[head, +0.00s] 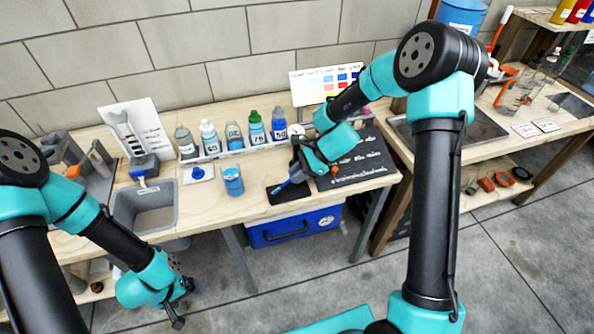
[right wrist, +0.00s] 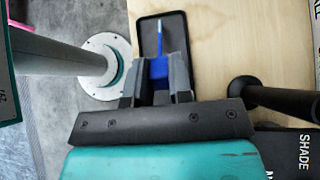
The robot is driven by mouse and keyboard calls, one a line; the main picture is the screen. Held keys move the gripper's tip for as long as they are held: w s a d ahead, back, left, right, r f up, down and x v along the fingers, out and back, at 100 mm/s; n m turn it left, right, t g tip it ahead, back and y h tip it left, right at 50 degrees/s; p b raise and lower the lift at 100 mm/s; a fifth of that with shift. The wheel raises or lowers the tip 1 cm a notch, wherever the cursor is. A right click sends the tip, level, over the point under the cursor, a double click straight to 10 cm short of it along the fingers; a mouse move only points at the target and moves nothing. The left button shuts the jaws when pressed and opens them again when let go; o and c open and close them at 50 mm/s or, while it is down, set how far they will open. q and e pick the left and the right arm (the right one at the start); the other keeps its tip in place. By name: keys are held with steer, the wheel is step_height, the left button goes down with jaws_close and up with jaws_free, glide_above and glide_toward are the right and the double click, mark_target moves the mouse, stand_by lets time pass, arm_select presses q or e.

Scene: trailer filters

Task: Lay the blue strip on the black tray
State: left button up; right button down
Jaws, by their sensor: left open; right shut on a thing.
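The blue strip (right wrist: 160,67) is between the fingers of my right gripper (right wrist: 160,75), which is shut on it. My right gripper (head: 298,175) is at the tray's right end. I cannot tell whether the strip touches the tray. My left gripper (head: 178,304) is open and empty, low in front of the bench.
Several bottles (head: 256,128) stand in a rack behind the tray. A blue jar (head: 233,181) stands left of the tray. A black sign (head: 358,163) lies to its right. A grey bin (head: 145,207) is at the left, and a blue cooler (head: 295,226) is under the bench.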

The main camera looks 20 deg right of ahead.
steer(key=shift+c, duration=2.4)
jaws_free()
steer(key=shift+r, duration=3.95)
